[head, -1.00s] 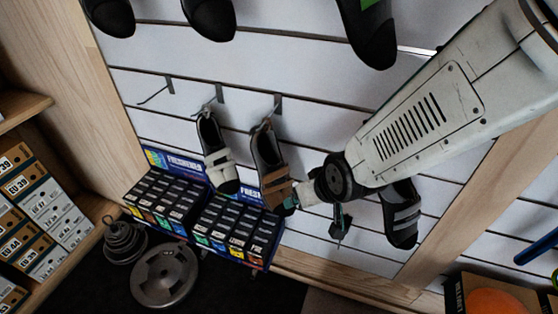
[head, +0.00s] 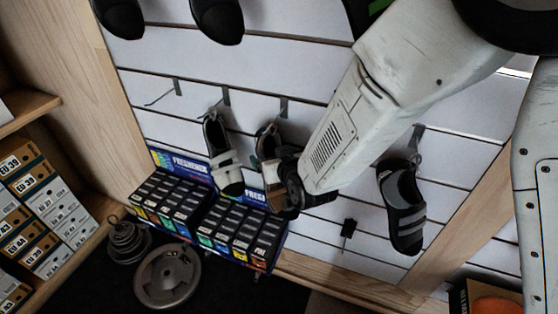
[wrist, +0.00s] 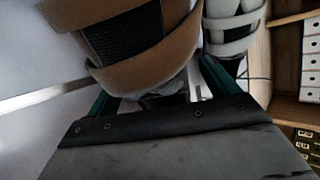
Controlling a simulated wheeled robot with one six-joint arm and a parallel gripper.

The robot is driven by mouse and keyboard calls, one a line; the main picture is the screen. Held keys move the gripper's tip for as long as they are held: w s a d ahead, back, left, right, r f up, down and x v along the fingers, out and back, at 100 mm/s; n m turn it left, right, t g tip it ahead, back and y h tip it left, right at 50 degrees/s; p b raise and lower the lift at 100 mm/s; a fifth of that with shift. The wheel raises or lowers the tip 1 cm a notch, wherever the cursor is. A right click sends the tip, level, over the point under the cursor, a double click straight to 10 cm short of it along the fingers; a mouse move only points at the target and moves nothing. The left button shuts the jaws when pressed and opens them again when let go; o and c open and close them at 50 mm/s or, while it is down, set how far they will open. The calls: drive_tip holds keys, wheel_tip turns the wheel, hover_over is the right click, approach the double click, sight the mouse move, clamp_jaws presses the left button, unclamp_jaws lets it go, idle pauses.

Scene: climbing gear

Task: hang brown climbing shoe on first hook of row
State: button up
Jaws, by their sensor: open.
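The brown climbing shoe (head: 267,147) hangs toe-down from the third hook (head: 284,106) from the left, partly hidden behind my wrist. It fills the top of the wrist view (wrist: 140,42), with brown straps and a black mesh patch. My gripper (wrist: 157,90) is open, its green fingers apart at either side of the shoe's lower part. I cannot tell whether they touch it. The first hook (head: 164,93), at the far left of the row, is empty. A grey-and-black shoe (head: 222,158) hangs on the second hook and shows beside the brown shoe in the wrist view (wrist: 232,28).
A dark shoe with grey straps (head: 405,205) hangs right of my arm. Freshener boxes (head: 205,215) stand below the hooks. More shoes (head: 218,20) hang above. Shoe boxes (head: 45,195) fill the left shelf. Weight plates (head: 168,277) lie on the floor.

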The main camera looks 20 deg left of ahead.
drive_tip(key=shift+w+a+f, duration=0.2)
drive_tip(key=shift+w+a, duration=0.1)
drive_tip(key=shift+w, duration=0.1)
drive_tip(key=c, duration=1.2)
drive_tip(key=shift+r, duration=0.1)
drive_tip(key=shift+c, duration=0.2)
drive_tip(key=shift+s+r, duration=0.1)
drive_tip(key=shift+s+r, duration=0.15)
drive_tip(key=shift+r, duration=0.3)
drive_tip(key=shift+s+a+r, duration=0.15)
drive_tip(key=shift+s, duration=1.65)
